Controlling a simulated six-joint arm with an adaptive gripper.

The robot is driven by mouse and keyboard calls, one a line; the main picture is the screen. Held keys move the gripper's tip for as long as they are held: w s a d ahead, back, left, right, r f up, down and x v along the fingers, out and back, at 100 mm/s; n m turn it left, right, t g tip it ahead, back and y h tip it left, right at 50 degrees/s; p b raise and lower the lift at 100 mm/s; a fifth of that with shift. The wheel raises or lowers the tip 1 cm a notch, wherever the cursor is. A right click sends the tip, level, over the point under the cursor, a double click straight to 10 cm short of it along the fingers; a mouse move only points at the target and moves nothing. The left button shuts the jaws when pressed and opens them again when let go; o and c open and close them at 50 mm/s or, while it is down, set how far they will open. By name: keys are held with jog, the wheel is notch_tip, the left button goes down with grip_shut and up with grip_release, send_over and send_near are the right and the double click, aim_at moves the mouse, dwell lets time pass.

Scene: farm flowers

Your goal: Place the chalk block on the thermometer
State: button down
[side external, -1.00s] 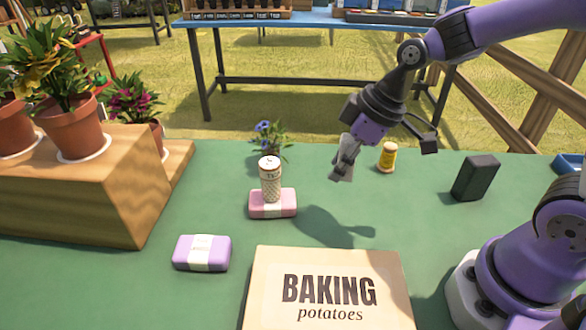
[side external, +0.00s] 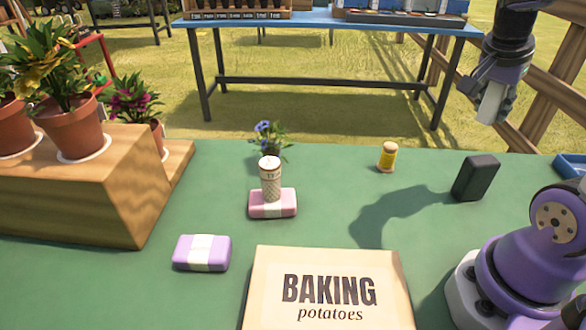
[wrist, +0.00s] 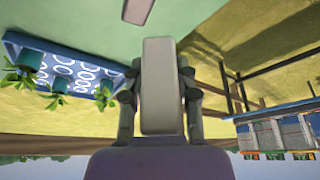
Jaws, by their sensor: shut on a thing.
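My gripper (side external: 492,95) is high at the upper right of the side view, beyond the table's back edge and well above it. It is shut on a pale, whitish block that looks like the chalk block (side external: 491,104). In the wrist view the block (wrist: 161,80) stands long and upright in the picture between the two dark fingers. I cannot make out a thing that is clearly a thermometer in either view.
On the green table (side external: 330,220) are a pink wrapped bar (side external: 285,205) bearing a patterned cylinder (side external: 270,182), a purple bar (side external: 187,252), a yellow spool (side external: 387,157), a black block (side external: 475,178) and a potato box (side external: 330,270). A wooden step (side external: 90,190) stands left.

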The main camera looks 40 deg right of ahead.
aim_at(492, 157)
jog(key=s+f+m, duration=0.1)
jog(key=f, duration=0.1)
jog(key=s+f+m+g, duration=0.1)
jog(key=f, duration=0.1)
jog(key=d+f+m, duration=0.1)
jog(key=f, duration=0.2)
jog(key=shift+s, duration=0.4)
jog(key=shift+f, duration=0.15)
jog(key=c, duration=0.6)
grip_release()
